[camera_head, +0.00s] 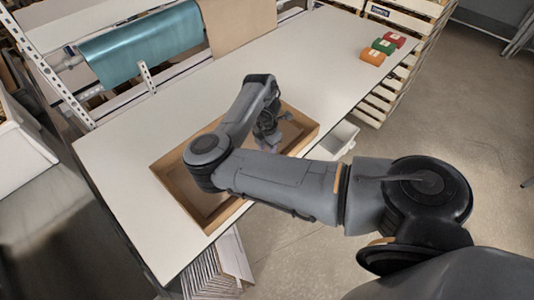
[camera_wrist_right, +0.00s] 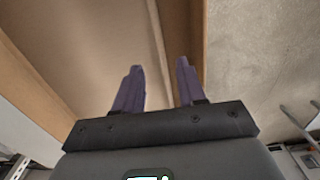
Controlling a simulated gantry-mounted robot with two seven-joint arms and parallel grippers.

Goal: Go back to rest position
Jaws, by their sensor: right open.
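My right arm reaches across the head view from the lower right, bent at the elbow over the table. My right gripper (camera_head: 271,143) points down over the right part of an open brown box (camera_head: 175,186) and is partly hidden by my own arm. In the right wrist view the two purple fingers of the right gripper (camera_wrist_right: 159,68) stand apart with nothing between them. The box's brown wall (camera_wrist_right: 189,28) shows behind the fingers in that view. My left gripper is not in view.
The box lies on a white table (camera_head: 120,150). Orange (camera_head: 373,56), green (camera_head: 383,46) and red (camera_head: 394,39) packs sit at the table's far right end. A teal roll (camera_head: 145,47) and brown paper (camera_head: 238,20) hang behind. A white bin (camera_head: 338,141) stands beside the table's right edge.

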